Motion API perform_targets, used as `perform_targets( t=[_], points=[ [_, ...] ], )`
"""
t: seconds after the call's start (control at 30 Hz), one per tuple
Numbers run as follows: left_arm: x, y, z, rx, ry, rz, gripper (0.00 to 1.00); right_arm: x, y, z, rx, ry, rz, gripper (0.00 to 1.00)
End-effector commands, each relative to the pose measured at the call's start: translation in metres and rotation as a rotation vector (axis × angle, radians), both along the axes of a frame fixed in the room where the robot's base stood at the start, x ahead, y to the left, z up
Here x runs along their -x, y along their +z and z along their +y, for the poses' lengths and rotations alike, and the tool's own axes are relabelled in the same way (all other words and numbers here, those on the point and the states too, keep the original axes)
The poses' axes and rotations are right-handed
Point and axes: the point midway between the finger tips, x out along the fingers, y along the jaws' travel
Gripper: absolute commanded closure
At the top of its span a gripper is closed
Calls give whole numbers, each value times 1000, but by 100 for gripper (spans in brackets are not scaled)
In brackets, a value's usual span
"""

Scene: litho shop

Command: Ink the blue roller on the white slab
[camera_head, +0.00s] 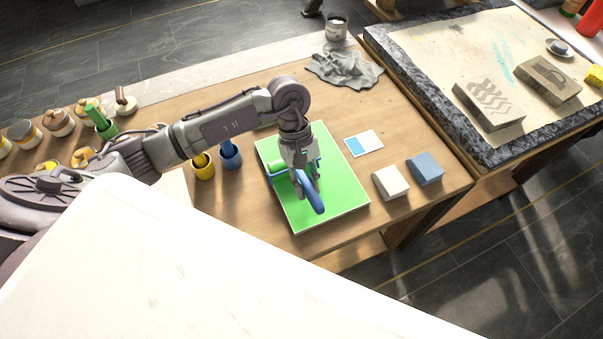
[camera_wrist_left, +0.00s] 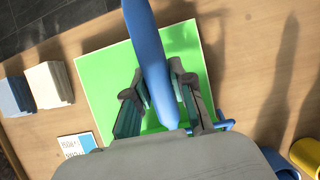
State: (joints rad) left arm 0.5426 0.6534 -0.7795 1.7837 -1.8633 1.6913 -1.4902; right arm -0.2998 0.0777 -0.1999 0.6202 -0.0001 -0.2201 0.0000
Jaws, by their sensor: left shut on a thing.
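The slab (camera_head: 345,204) lies on the wooden table; its top is bright green with a thin pale edge. It also fills the middle of the left wrist view (camera_wrist_left: 98,75). The roller has a blue handle (camera_head: 313,198) and a blue wire frame; its drum (camera_head: 277,168) looks green and is at or just above the slab. My left gripper (camera_head: 302,172) is over the slab, shut on the blue handle (camera_wrist_left: 150,50), which runs between the fingers in the wrist view. The drum is hidden in that view. My right gripper is not in view.
Yellow (camera_head: 203,167) and blue (camera_head: 230,154) cups stand left of the slab. A white and blue card (camera_head: 366,145), a cream block (camera_head: 390,182) and a blue block (camera_head: 425,168) lie right. A grey cloth (camera_head: 345,70) lies behind. Several jars stand far left.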

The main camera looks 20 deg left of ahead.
Motion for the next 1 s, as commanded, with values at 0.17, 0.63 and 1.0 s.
perform_targets(
  t=[0.17,0.63,1.0],
  points=[
    [12,-2,-12,-2,-2,3,100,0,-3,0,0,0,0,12],
    [39,-2,-42,-3,-1,4,100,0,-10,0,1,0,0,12],
    [64,-1,-70,0,-4,3,100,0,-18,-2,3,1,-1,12]
  ],
)
